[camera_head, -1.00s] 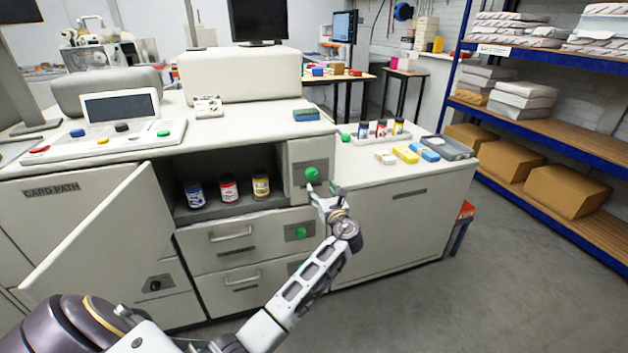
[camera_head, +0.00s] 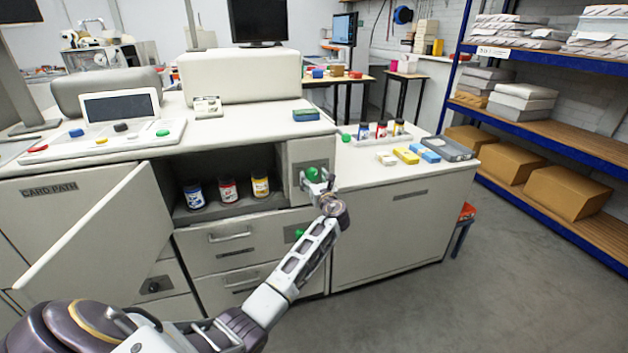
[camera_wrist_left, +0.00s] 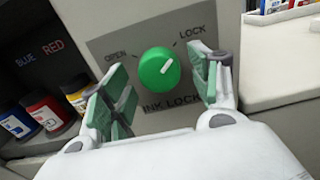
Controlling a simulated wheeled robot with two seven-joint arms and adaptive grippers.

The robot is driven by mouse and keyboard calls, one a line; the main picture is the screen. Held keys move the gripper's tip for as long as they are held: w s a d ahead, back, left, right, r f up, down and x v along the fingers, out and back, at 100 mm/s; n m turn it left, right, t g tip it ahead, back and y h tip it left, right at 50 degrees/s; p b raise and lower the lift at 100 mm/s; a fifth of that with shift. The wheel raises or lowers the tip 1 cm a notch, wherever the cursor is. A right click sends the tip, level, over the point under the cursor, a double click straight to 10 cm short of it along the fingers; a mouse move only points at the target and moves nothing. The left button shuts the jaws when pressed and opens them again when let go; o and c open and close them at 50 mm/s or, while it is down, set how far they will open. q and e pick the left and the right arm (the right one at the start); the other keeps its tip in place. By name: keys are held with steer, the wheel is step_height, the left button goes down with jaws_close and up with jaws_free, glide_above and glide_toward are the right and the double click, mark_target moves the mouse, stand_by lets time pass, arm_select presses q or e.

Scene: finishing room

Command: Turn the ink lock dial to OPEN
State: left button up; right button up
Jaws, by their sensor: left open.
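The ink lock dial (camera_wrist_left: 159,69) is a round green knob on a grey plate (camera_wrist_left: 112,43) marked OPEN at left and LOCK at right. Its white pointer mark points up and right, toward LOCK. In the head view the dial (camera_head: 313,174) is on the panel right of the open ink bay. My left gripper (camera_head: 318,187) is at the dial, its arm coming up from below. In the left wrist view the open fingers (camera_wrist_left: 160,88) stand on either side of the dial, with gaps showing between the pads and the knob. My right gripper is out of view.
The open bay (camera_head: 222,212) holds blue, red and yellow ink bottles. An open door (camera_head: 105,235) stands at its left. Another green knob (camera_head: 298,234) sits below the dial, partly behind my arm. Coloured blocks and small bottles stand on the right counter (camera_head: 360,163).

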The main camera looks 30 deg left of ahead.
arm_select(q)
steer(key=shift+c, duration=1.1)
steer(key=c, duration=0.8)
